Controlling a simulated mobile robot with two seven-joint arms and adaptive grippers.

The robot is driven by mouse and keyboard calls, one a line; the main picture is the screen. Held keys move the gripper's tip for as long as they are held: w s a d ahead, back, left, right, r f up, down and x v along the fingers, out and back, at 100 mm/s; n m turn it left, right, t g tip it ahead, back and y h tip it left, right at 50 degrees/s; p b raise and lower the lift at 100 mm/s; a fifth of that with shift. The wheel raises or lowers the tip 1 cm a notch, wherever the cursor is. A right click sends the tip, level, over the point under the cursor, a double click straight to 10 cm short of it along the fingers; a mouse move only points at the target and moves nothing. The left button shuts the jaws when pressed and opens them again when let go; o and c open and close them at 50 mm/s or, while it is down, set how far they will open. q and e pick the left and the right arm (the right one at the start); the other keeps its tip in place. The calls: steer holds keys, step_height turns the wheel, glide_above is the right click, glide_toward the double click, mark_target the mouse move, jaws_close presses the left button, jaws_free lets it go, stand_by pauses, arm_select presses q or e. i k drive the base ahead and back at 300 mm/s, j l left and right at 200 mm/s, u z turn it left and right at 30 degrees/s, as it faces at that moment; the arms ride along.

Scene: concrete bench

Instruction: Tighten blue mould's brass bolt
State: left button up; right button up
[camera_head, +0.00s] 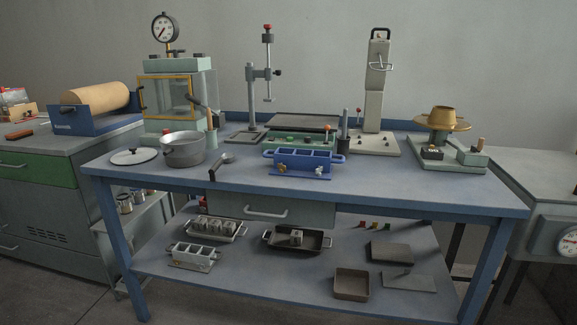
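The blue mould (303,156) stands near the front edge of the blue bench, around its middle. It has several open compartments along its top and a handle at each end. A small brass-coloured bolt (282,167) shows low on the left of its front face. A paler fitting (319,170) sits at the right of that face. How tight the bolt is cannot be seen. Neither of my grippers is in view.
A green mould (299,138) stands close behind the blue one. The bench top (400,190) is clear at front right. Presses and a stand line the back.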

mark_target(282, 168)
steer(key=l+z, duration=0.4)
steer(key=i+l+z, duration=0.2)
steer(key=l+z, duration=0.25)
steer(key=l, duration=0.1)
